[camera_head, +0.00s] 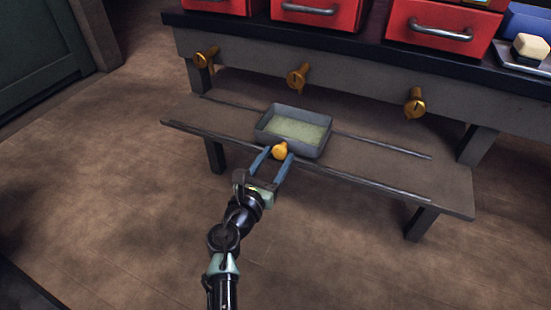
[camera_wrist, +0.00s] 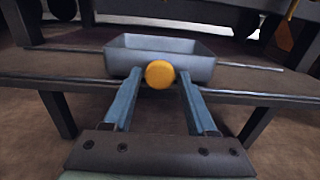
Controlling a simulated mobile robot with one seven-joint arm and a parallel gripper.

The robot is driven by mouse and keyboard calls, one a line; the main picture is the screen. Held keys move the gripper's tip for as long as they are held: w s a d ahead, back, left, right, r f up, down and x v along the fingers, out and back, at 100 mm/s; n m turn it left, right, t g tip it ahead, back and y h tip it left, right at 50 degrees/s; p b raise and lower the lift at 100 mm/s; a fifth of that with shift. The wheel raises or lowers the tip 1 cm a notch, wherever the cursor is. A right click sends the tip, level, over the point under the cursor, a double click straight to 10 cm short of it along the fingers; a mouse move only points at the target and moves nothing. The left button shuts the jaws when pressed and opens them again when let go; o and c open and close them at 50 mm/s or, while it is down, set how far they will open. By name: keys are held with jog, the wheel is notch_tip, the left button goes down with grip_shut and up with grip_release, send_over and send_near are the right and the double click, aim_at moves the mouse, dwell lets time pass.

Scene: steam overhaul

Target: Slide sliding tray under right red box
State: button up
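The sliding tray (camera_head: 321,147) is a shallow grey-blue pan with a pale green inside and a round yellow-orange knob (camera_head: 280,151) on its front. It sits between two rails on the low shelf (camera_head: 390,176), roughly below the middle red box (camera_head: 318,12). The right red box (camera_head: 437,27) stands on the bench top, further right. My gripper (camera_head: 277,160) has its two blue fingers apart, one on each side of the knob. In the wrist view the knob (camera_wrist: 160,74) shows between the fingertips, in front of the tray (camera_wrist: 190,62); contact cannot be told.
Three brass taps stick out from the bench front above the shelf, including a right one (camera_head: 415,103). The rails (camera_head: 382,146) run on to the right, with clear shelf there. A soap-like block (camera_head: 531,46) lies at the far right. The floor in front is clear.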

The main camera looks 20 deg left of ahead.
grip_shut()
dwell(1.1)
